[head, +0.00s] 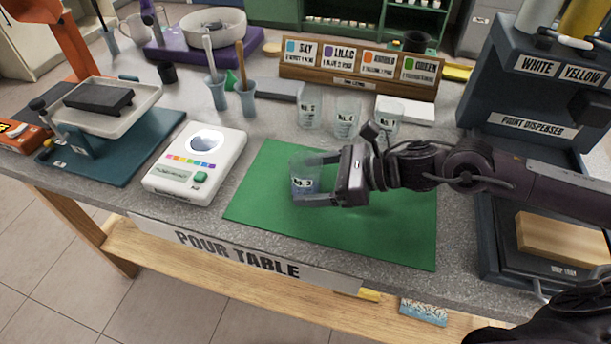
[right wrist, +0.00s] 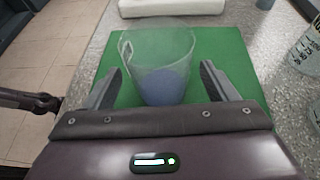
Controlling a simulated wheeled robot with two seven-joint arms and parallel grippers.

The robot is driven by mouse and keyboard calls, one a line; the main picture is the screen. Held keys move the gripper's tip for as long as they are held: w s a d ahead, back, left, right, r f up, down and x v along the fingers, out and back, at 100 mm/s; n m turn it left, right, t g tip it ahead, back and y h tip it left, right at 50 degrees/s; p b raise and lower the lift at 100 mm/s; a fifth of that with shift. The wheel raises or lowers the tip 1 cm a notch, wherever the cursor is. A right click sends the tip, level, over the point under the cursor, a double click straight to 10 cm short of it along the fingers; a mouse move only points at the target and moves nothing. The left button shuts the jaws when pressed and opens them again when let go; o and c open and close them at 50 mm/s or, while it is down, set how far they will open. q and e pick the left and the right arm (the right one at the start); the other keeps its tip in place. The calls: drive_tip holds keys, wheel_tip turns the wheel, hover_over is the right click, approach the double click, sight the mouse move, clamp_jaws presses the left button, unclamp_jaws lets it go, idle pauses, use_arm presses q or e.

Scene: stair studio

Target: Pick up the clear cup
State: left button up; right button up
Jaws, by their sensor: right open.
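A clear cup (head: 303,177) stands upright on the green mat (head: 395,222), with a dark label on its side. In the right wrist view the clear cup (right wrist: 160,62) shows a bluish patch low down, and I cannot tell if that is contents or the base. My right gripper (head: 318,180) comes in from the right with its fingers on either side of the cup. In the right wrist view my right gripper (right wrist: 160,85) is open, with a gap between each finger and the cup. My left gripper is not in view.
Several other clear cups (head: 347,118) stand behind the mat. A white scale (head: 196,163) is left of it. The paint dispenser (head: 530,125) stands at the right. A sign board (head: 358,82) is at the back. The table's front edge runs below the mat.

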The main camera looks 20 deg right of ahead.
drive_tip(key=shift+x, duration=0.95)
drive_tip(key=c, duration=1.1)
